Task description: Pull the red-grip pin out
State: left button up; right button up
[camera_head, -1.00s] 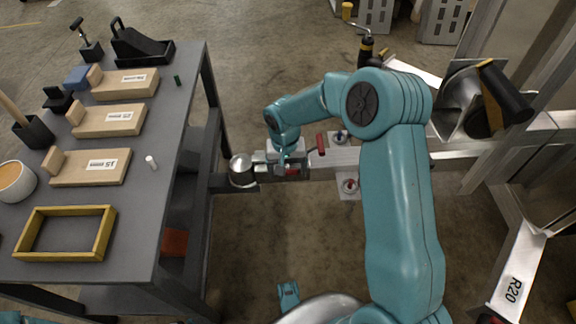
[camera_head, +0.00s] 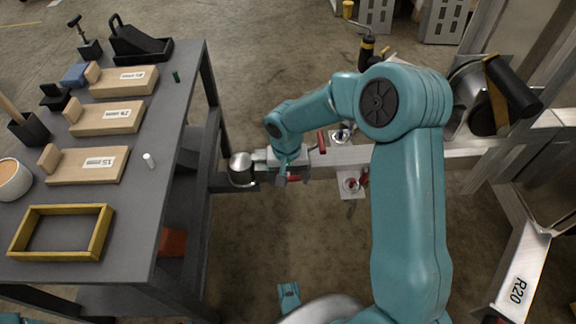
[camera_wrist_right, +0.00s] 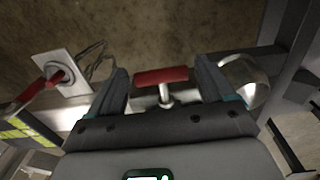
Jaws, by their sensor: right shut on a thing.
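The red-grip pin (camera_wrist_right: 162,77) has a short red crossbar and a bright metal shank. In the right wrist view its bar lies between the two fingers of my right gripper (camera_wrist_right: 160,70), which is shut on it. In the head view the right gripper (camera_head: 286,172) is at the trailer's coupling end, with a bit of the red grip (camera_head: 294,179) showing below it. The shank's lower end is hidden, so I cannot tell how deep it sits.
The trailer drawbar (camera_head: 385,154) runs right from the coupling. A rounded metal ball or cap (camera_head: 241,168) sits left of the gripper. A red lever (camera_head: 321,142) and a plate with a red fitting (camera_head: 351,184) are close by. A grey workbench (camera_head: 150,200) stands left.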

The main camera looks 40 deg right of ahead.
jog(key=shift+s+a+f, duration=0.25)
jog(key=shift+s+a, duration=0.15)
jog(key=shift+s, duration=0.25)
jog(key=shift+c, duration=0.7)
jog(key=shift+s+a+r, duration=0.1)
jog(key=shift+s+a, duration=0.1)
jog(key=shift+s, duration=0.15)
jog(key=shift+c, duration=0.9)
jog(key=shift+s+a+b, duration=0.5)
jog(key=shift+s, duration=0.3)
jog(key=shift+s+a+b, duration=0.45)
jog(key=shift+s+a, duration=0.05)
jog(key=shift+s, duration=0.35)
jog(key=shift+s+a+b, duration=0.5)
jog(key=shift+s, duration=0.3)
